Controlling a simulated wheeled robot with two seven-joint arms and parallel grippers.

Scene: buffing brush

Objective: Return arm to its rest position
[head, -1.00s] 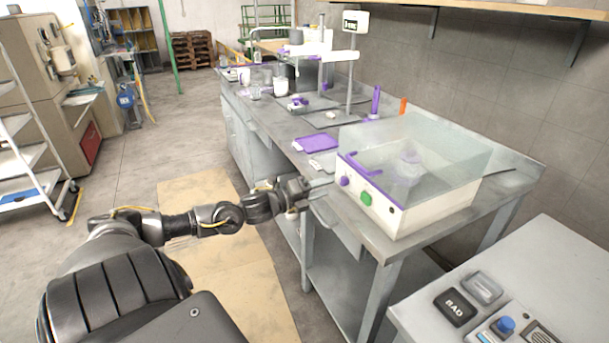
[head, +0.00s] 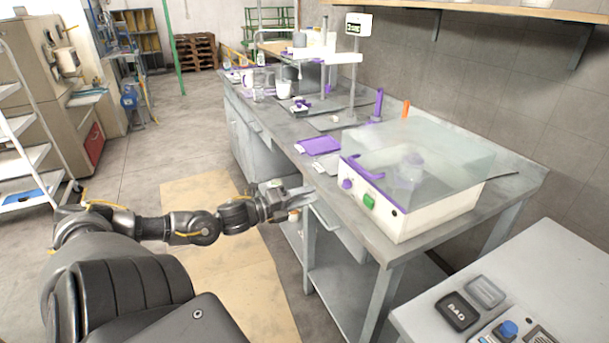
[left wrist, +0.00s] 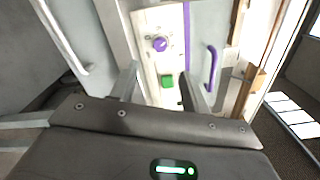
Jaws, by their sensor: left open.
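My left arm reaches in from the left in the head view. My left gripper (head: 303,194) is at the near left edge of the workbench (head: 345,215), left of the white buffing machine (head: 415,222). It is open, and I see nothing held in it. In the left wrist view the fingers of my left gripper (left wrist: 158,84) stand apart. The white machine's front with its purple knob (left wrist: 160,43) and green button (left wrist: 167,81) shows beyond and between them. My right gripper is not in view.
A purple tray (head: 320,145), a purple-handled tool (head: 378,104) and a clear splash guard (head: 440,150) are on the bench. Floor left of the bench, with a tan mat (head: 205,190), is clear.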

